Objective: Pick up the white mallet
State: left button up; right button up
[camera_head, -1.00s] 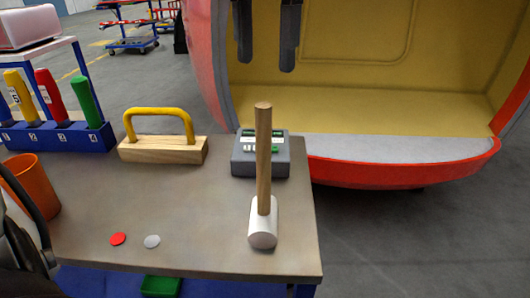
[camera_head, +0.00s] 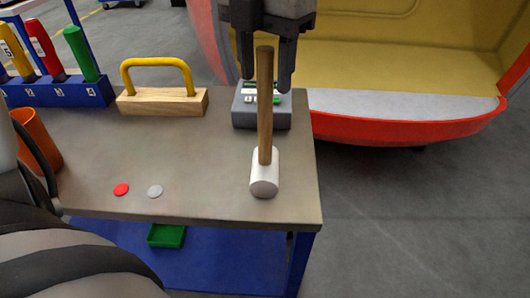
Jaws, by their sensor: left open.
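The white mallet (camera_head: 264,172) stands head down near the right front corner of the grey-brown table (camera_head: 215,160), its wooden handle (camera_head: 265,105) pointing up. My left gripper (camera_head: 266,82) hangs from the top of the picture with its fingers pointing down. It is open and empty, one finger showing on each side of the upper handle. The handle shows in front of the gripper's body; I cannot tell whether it is between the fingers or nearer to me. My right gripper is not in view.
A grey box with buttons (camera_head: 261,118) stands behind the mallet. A blue rack (camera_head: 60,92) holds coloured tools. The red-edged shell (camera_head: 410,130) is behind.

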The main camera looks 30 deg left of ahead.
pick_arm(q)
grip_shut()
jog(key=shift+r, duration=0.1)
